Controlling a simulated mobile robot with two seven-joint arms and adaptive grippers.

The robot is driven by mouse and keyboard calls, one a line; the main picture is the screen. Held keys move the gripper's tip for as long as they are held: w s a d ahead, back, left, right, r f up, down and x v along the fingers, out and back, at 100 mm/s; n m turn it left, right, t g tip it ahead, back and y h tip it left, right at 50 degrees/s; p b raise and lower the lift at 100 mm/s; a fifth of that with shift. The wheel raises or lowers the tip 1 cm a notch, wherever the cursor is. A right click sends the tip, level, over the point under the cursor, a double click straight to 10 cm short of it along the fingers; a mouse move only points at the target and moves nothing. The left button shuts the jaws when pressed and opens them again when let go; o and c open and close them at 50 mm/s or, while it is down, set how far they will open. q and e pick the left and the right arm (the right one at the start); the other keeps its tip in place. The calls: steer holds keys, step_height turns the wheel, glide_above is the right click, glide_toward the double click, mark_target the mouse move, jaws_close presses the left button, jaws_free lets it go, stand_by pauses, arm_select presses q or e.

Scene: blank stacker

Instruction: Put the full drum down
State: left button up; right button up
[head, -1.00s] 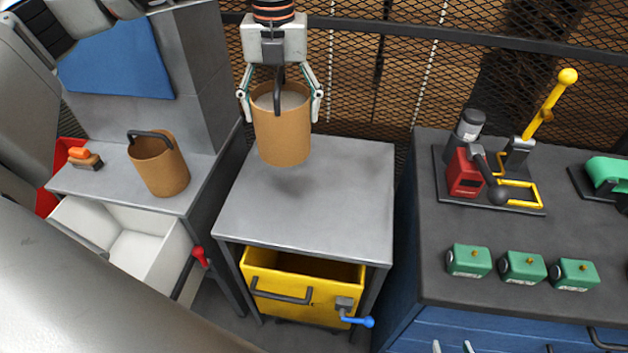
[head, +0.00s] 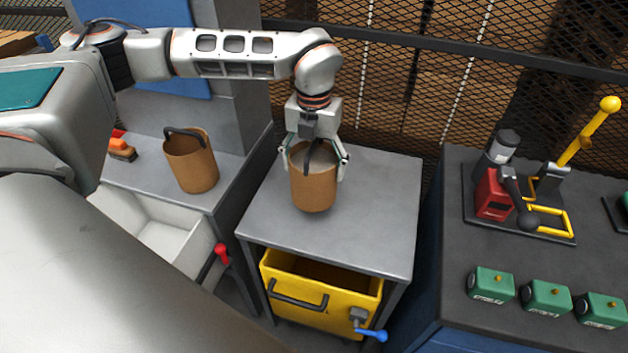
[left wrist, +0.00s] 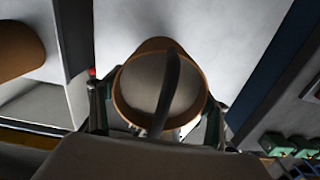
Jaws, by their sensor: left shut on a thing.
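The full drum (head: 314,192) is a tan cylinder with pale grey contents up near its rim and a dark arched handle. My left gripper (head: 315,166) is above it, its two fingers on opposite sides of the rim, shut on the drum. The drum is upright over the middle of the grey table (head: 370,235), at or very near its top; whether its base touches is not clear. In the left wrist view the drum (left wrist: 158,92) fills the centre between the fingers, its handle crossing the opening. My right gripper is not in view.
An empty-looking tan drum (head: 191,165) with a handle stands on the left counter, beside a white basin (head: 165,240). A yellow bin (head: 320,305) sits under the table. The right bench (head: 450,270) holds a lever press and several green blocks. The tabletop around the drum is clear.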

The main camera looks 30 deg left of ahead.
mark_target(314, 143)
arm_select(q)
steer(key=shift+f, duration=2.6)
steer(key=shift+f, duration=0.15)
steer(key=o, duration=1.7)
steer(key=shift+r, duration=0.3)
step_height(314, 143, up, 12)
steer(key=shift+f+b, duration=0.2)
steer(key=shift+b, duration=0.2)
steer(key=shift+s, duration=0.1)
